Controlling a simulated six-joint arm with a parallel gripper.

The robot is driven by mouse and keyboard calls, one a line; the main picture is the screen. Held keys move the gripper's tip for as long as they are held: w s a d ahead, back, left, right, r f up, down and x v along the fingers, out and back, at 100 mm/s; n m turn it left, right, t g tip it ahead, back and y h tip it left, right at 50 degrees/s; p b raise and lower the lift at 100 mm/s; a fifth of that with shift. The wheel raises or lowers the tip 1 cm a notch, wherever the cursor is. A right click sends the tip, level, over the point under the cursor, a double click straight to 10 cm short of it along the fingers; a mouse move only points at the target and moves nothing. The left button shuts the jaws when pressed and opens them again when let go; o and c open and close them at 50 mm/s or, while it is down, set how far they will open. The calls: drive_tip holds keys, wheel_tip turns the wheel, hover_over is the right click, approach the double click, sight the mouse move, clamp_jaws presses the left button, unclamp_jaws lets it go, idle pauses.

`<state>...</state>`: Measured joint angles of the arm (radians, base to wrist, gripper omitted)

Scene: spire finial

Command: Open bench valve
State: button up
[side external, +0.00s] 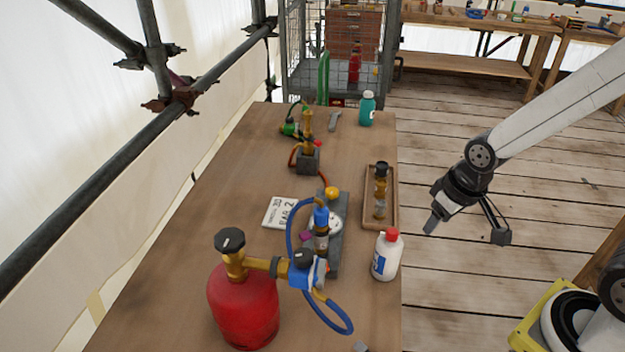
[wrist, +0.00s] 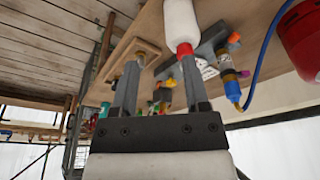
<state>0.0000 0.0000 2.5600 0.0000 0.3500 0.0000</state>
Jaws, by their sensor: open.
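A grey fixture (side external: 335,262) on the wooden bench carries a round gauge, an orange knob (side external: 331,193) and a blue-topped fitting (side external: 321,217). A blue hose (side external: 291,235) runs by it to a blue regulator (side external: 308,270) with a black knob. A red gas cylinder (side external: 243,305) with a black-knobbed brass valve (side external: 231,246) joins that regulator. I cannot tell which of these is the bench valve. My gripper (side external: 466,232) is open and empty, right of the bench and apart from everything. The wrist view shows the fingers (wrist: 160,62) spread, the red cylinder (wrist: 303,40) at upper right.
A white bottle with a red cap (side external: 386,258) and a wooden tray (side external: 394,217) holding a brass fitting stand along the bench's right edge. A white card (side external: 281,213) lies left of the fixture. A teal bottle (side external: 367,108) is at the far end. Open plank floor lies right.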

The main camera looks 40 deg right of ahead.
drive_tip(key=shift+o, duration=0.2)
drive_tip(key=o, duration=0.3)
drive_tip(key=shift+o, duration=1.1)
drive_tip(key=shift+w+a+r, duration=0.1)
drive_tip(key=shift+w, duration=0.05)
drive_tip(key=w+a+r+m+g, duration=0.1)
drive_tip(key=w+a+r+m, duration=0.2)
drive_tip(key=w+a, duration=0.4)
drive_tip(key=w+a+r+m, duration=0.35)
drive_tip(key=w+a, duration=0.25)
drive_tip(key=a, duration=0.2)
drive_tip(key=a+r+m, duration=0.1)
drive_tip(key=a+r, duration=0.1)
drive_tip(key=a, duration=0.4)
drive_tip(key=a+r+m+g, duration=0.1)
drive_tip(key=a+r+m, duration=0.1)
drive_tip(key=a, duration=0.4)
drive_tip(key=a+r+m, duration=0.2)
drive_tip(key=a+r, duration=0.1)
drive_tip(key=a, duration=0.4)
drive_tip(key=shift+w+a+r+m+g, duration=0.1)
drive_tip(key=shift+m+g, duration=0.15)
drive_tip(key=shift+g, duration=0.05)
